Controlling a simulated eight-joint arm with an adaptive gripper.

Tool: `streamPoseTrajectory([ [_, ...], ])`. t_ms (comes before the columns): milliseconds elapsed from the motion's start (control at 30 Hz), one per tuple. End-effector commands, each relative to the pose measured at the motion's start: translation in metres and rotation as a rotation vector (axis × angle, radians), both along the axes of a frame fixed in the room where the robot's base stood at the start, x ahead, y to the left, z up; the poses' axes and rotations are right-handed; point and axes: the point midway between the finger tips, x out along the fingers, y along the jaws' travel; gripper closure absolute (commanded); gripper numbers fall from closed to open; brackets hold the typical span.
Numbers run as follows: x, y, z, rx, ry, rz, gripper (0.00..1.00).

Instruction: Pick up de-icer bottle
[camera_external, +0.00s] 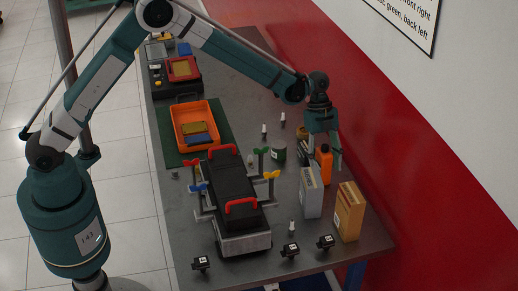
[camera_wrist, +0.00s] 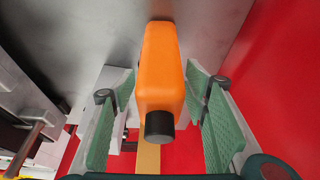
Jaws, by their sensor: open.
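An orange bottle with a dark cap (camera_external: 324,163), which I take as the de-icer bottle, stands upright near the right side of the table. My gripper (camera_external: 324,150) is over it, fingers pointing down. In the wrist view the bottle (camera_wrist: 162,75) lies between the two green-padded fingers of my gripper (camera_wrist: 160,115). The fingers are open, with a visible gap on each side of the bottle. In the external view part of the bottle is hidden by the gripper.
A grey box (camera_external: 311,195) and a yellow box (camera_external: 349,212) stand just in front of the bottle. A black engine trainer with red handles (camera_external: 230,185) fills the middle of the table. A red wall (camera_external: 400,170) runs along the right.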

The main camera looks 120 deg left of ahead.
Motion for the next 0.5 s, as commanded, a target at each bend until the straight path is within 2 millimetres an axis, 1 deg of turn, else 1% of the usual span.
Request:
streamPoseTrajectory([
  [33,0.002,-0.002,-0.007,0.000,0.000,0.000,0.55],
  [100,0.004,-0.003,-0.013,0.000,0.000,0.000,0.55],
  [200,0.006,-0.005,-0.020,0.000,0.000,0.000,0.55],
  [500,0.006,-0.006,-0.022,0.000,0.000,0.000,0.55],
])
